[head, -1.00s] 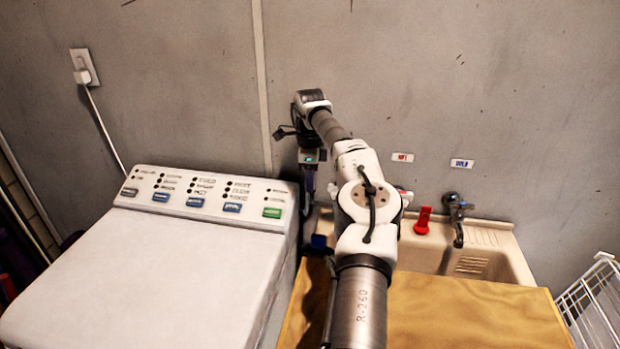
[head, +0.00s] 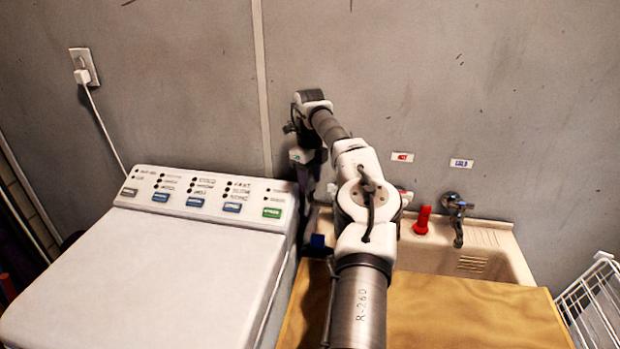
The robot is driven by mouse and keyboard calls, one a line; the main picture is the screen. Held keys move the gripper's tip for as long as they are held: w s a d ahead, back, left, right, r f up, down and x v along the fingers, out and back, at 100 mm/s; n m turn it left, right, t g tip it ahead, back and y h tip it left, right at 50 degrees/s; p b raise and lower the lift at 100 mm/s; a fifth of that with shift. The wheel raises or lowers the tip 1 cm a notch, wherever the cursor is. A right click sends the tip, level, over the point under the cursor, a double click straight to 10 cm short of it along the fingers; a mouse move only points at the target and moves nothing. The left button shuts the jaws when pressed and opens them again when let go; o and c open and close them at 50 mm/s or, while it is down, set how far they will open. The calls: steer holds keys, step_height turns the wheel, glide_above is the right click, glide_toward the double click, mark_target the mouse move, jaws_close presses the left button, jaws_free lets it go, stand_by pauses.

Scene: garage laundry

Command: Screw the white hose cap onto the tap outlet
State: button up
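A metal tap (head: 457,215) with its spout pointing down stands out from the wall above the sink, under the blue-lettered label. My gripper (head: 307,200) hangs downward between the washing machine and the left end of the sink, well left of the tap. It is small and dark, and partly hidden behind the machine's edge. I cannot tell whether its fingers are open or shut, or whether they hold anything. I cannot make out a white hose cap in this view.
A washing machine (head: 150,270) fills the left. A wooden board (head: 470,310) lies in front of the sink basin (head: 505,262). A red object (head: 422,220) stands left of the tap, and a blue object (head: 318,241) is below my gripper. A white wire rack (head: 595,305) is at right.

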step_height(320, 180, up, 8)
steer(key=shift+f, duration=0.25)
stand_by(0.5)
steer(key=shift+f+b, duration=0.15)
steer(key=shift+b, duration=0.15)
steer(key=shift+f, duration=1.45)
steer(key=shift+o, duration=0.5)
steer(key=shift+o, duration=1.2)
